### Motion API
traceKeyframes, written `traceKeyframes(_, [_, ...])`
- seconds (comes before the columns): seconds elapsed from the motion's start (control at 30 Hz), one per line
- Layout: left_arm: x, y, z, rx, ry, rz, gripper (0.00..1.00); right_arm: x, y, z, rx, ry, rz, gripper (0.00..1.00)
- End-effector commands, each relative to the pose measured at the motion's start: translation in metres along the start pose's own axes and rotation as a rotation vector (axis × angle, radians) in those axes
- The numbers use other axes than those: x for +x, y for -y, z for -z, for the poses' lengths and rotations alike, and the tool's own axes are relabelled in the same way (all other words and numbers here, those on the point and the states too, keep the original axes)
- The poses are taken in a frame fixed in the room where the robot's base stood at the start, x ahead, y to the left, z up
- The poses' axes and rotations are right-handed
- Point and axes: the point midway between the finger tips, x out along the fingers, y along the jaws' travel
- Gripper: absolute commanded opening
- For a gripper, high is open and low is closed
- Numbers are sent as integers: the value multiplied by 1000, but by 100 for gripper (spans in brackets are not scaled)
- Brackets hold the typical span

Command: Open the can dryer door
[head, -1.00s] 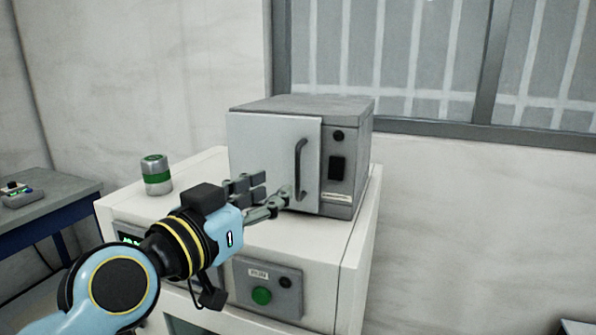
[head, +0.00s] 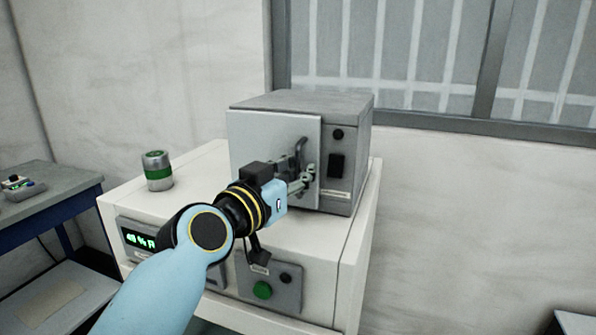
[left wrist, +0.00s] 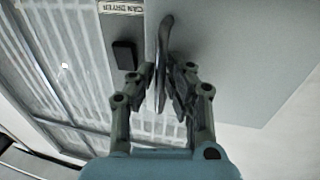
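The can dryer (head: 345,135) is a grey box with a pale flat door (head: 258,140) on its front. The door looks shut. A dark upright bar handle (head: 298,150) is near the door's right edge; its lower part is partly hidden by my fingers. My left gripper (head: 303,181) is at this handle. In the left wrist view, the handle (left wrist: 165,35) runs between the two fingers of my left gripper (left wrist: 167,85), which are closed in on it from both sides. A "CAN DRYER" label (left wrist: 121,7) shows there too. My right gripper is not in view.
The dryer stands on a white cabinet (head: 205,205) with a green-lit display (head: 140,240) and a green button (head: 262,290). A grey can with a green band (head: 157,171) stands left of the door. A blue-framed table (head: 60,185) is at the far left.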

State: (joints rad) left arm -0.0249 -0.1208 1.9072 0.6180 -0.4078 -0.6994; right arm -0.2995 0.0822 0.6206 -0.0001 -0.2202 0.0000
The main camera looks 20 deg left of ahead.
Motion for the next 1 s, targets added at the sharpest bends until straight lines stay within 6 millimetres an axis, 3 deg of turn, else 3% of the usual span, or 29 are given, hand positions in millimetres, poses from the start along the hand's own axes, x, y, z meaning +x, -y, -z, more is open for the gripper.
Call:
traceKeyframes(0.1, [0, 0, 0, 0, 0, 0, 0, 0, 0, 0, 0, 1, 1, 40])
traceKeyframes(0.67, [-1, 0, -1, 1, 0, -4, 0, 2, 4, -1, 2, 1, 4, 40])
traceKeyframes(0.87, [-6, 1, -4, 5, -1, -50, 0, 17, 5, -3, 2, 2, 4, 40])
traceKeyframes(1.0, [-14, 2, -7, 9, -1, -126, 0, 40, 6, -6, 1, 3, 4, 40])
